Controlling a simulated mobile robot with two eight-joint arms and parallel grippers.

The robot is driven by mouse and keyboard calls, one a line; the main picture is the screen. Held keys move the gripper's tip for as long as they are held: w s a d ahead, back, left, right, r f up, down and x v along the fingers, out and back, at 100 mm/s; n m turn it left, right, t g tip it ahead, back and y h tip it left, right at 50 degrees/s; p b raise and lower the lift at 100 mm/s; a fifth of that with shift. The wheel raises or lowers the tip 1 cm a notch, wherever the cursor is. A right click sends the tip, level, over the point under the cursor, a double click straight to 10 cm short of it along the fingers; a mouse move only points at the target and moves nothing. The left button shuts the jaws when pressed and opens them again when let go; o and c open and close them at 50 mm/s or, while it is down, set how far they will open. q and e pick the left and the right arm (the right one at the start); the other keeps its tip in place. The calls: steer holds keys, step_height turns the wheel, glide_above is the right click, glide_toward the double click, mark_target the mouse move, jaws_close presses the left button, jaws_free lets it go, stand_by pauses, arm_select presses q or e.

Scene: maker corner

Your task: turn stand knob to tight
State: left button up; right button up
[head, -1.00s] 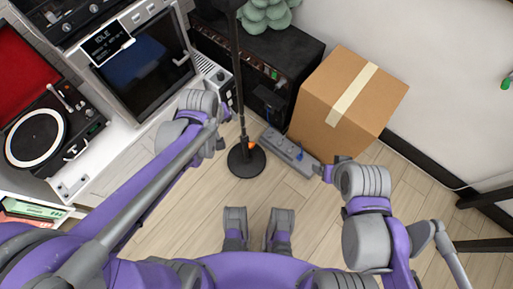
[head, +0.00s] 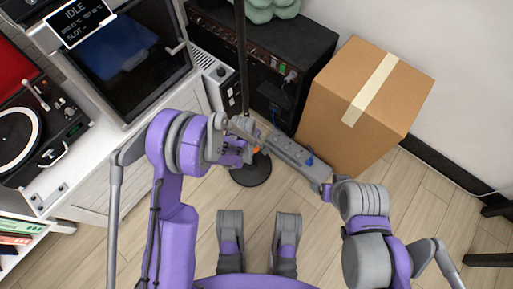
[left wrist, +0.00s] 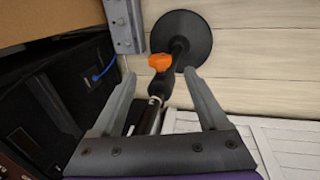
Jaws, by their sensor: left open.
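The stand is a thin black pole (head: 240,60) on a round black base (head: 250,176); the base also shows in the left wrist view (left wrist: 190,30). Its orange knob (left wrist: 159,62) sits on the lower pole, and a sliver of orange shows in the head view (head: 264,152). My left gripper (left wrist: 161,73) is open, its two fingers apart with the knob and pole seen between them; neither finger visibly touches the knob. In the head view the left gripper (head: 246,135) hides part of the pole. My right gripper (head: 326,191) is at lower right, away from the stand; its fingers are unclear.
A grey power strip (head: 290,149) lies on the floor close to the stand. A cardboard box (head: 335,109) and a black amplifier-like cabinet (head: 290,50) stand behind. A white cabinet with a turntable (head: 25,130) is at left.

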mark_target(256, 148)
arm_select(q)
steer(key=b+x, duration=0.1)
steer(key=x, duration=0.5)
steer(key=shift+w+f, duration=0.1)
steer(key=shift+f, duration=0.15)
steer(key=shift+c, duration=0.2)
jaws_close()
